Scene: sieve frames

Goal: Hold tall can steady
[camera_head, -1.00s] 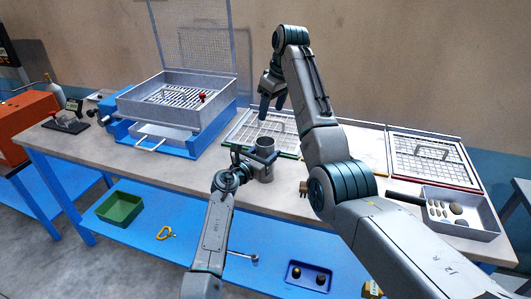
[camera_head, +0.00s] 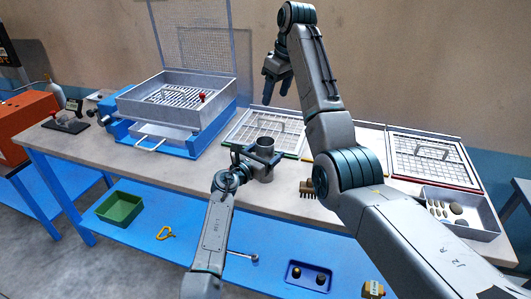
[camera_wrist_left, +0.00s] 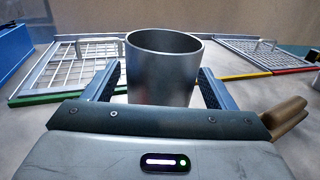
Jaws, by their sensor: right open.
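The tall can (camera_head: 265,170) is an open grey metal cylinder standing upright near the front of the workbench. My left gripper (camera_head: 257,160) is around it from the front, below its rim. In the left wrist view the tall can (camera_wrist_left: 163,72) stands between the two fingers of my left gripper (camera_wrist_left: 161,88), which appear closed against its sides. The can's lower part is hidden there by the gripper body. My right gripper (camera_head: 277,92) is open and empty, raised above the bench behind the can.
A framed mesh sieve (camera_head: 240,133) lies behind the can. A blue machine with a grey tray (camera_head: 135,103) stands at left. Another sieve frame (camera_head: 440,180) and a grey bin of stones (camera_head: 483,222) are at right. A brush (camera_head: 306,188) lies right of the can.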

